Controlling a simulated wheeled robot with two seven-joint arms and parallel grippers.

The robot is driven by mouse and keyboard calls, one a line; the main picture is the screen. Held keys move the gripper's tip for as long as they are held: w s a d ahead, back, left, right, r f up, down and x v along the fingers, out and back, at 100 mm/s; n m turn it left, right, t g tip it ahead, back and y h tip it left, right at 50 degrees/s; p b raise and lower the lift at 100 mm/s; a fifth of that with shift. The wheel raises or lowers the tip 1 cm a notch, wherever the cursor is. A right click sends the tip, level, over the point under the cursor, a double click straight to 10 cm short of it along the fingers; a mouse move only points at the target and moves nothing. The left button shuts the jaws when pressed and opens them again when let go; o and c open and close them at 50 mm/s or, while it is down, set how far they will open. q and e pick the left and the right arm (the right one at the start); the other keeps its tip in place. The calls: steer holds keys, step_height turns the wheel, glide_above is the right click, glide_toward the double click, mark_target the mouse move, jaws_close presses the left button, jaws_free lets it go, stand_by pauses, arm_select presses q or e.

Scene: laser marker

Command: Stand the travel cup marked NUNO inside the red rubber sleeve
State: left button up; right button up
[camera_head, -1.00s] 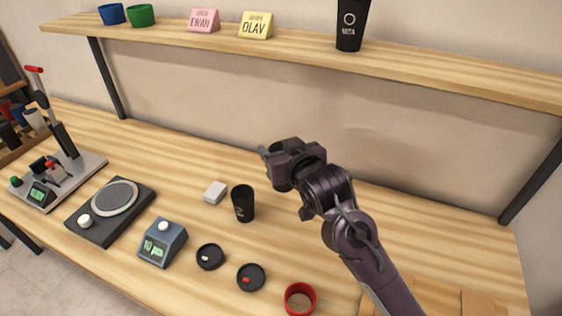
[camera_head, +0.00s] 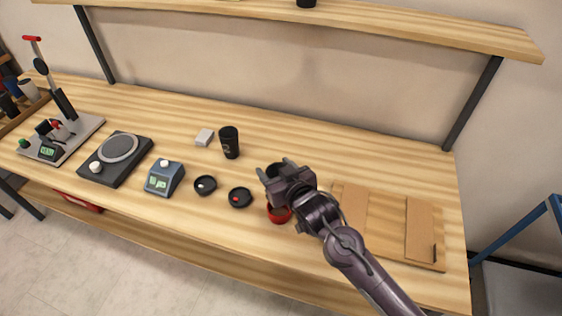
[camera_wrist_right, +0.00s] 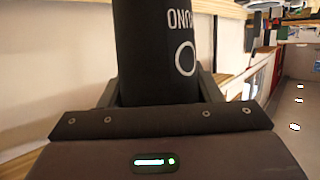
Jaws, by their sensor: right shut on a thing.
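In the head view the held cup is mostly hidden by the gripper. The red rubber sleeve (camera_head: 279,215) is on the bench, just below the gripper in the picture and partly covered by it. I cannot tell how high the cup is above the bench or whether it touches the sleeve. My left gripper is not in view.
Another black cup (camera_head: 229,142) stands behind two black lids (camera_head: 205,185) and (camera_head: 240,197). A blue-grey device (camera_head: 164,179), a round-plate unit (camera_head: 117,158) and a lever press (camera_head: 60,130) are left. A shelf (camera_head: 350,25) runs above.

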steer(key=shift+w+f+b, duration=0.1)
steer(key=shift+f+b, duration=0.2)
steer(key=shift+f, duration=0.15)
steer(key=shift+f+b, duration=0.35)
step_height(320, 180, down, 2)
steer(key=shift+f+b, duration=0.1)
steer(key=shift+b, duration=1.15)
steer(key=shift+f+b, duration=0.3)
steer(key=shift+f, duration=0.7)
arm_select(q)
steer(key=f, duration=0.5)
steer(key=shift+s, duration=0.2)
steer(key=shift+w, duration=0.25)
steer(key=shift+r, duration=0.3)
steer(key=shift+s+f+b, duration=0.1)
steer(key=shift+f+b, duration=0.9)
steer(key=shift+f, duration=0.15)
arm_select(e)
steer(key=shift+f, duration=1.9)
